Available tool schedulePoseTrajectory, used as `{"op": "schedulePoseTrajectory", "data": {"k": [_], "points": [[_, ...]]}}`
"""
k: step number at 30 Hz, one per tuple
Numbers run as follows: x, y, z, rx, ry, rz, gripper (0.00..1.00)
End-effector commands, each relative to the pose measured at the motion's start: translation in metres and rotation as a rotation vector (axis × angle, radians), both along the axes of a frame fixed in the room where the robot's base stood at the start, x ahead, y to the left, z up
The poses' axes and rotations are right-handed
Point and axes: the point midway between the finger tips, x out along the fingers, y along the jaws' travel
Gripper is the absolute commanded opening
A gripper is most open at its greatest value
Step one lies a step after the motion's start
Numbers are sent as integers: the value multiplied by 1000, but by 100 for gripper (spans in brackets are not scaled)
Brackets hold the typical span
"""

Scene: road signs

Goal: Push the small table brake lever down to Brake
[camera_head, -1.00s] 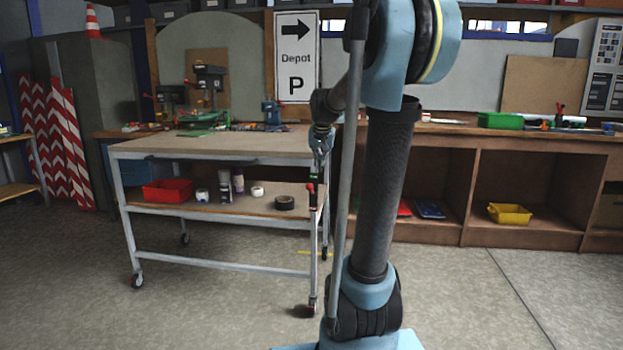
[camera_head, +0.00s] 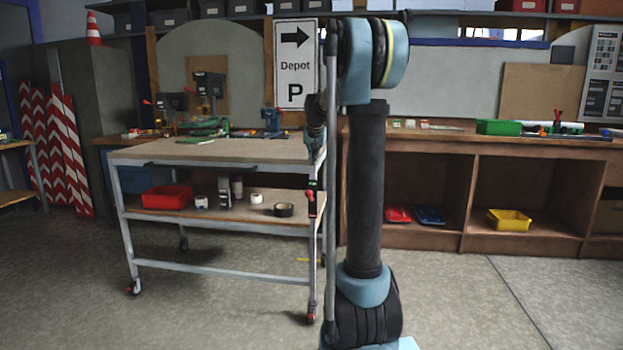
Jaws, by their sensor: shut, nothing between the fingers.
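The small table (camera_head: 210,152) is a grey-framed workbench on castors with a wooden top and a lower shelf, left of centre. The small red-and-dark brake lever (camera_head: 311,203) is on its right front leg, below a small green mark (camera_head: 312,184). The lever appears to hang roughly upright along the leg, but it is too small to read its exact setting. My gripper (camera_head: 316,153) is shut and empty, at the table's right front corner, above the lever and apart from it. My arm partly hides the gripper.
The shelf holds a red bin (camera_head: 167,196), small containers and a black tape roll (camera_head: 284,210). A Depot sign (camera_head: 296,64) stands behind. A wooden cabinet (camera_head: 450,190) with a yellow bin (camera_head: 510,220) is at right. The floor in front is clear.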

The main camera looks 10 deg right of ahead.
Motion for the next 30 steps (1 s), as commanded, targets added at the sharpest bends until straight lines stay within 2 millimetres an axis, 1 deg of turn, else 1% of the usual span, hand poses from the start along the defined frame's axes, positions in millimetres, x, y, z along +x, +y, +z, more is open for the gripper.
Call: {"op": "schedulePoseTrajectory", "data": {"k": [5, 19, 24, 30], "points": [[11, -1, -17, 0, 0, 0, 0], [52, -5, -83, -1, 0, 1, 0], [47, 1, -105, -1, 0, 1, 0], [44, 4, -119, -1, 0, 1, 0]]}}
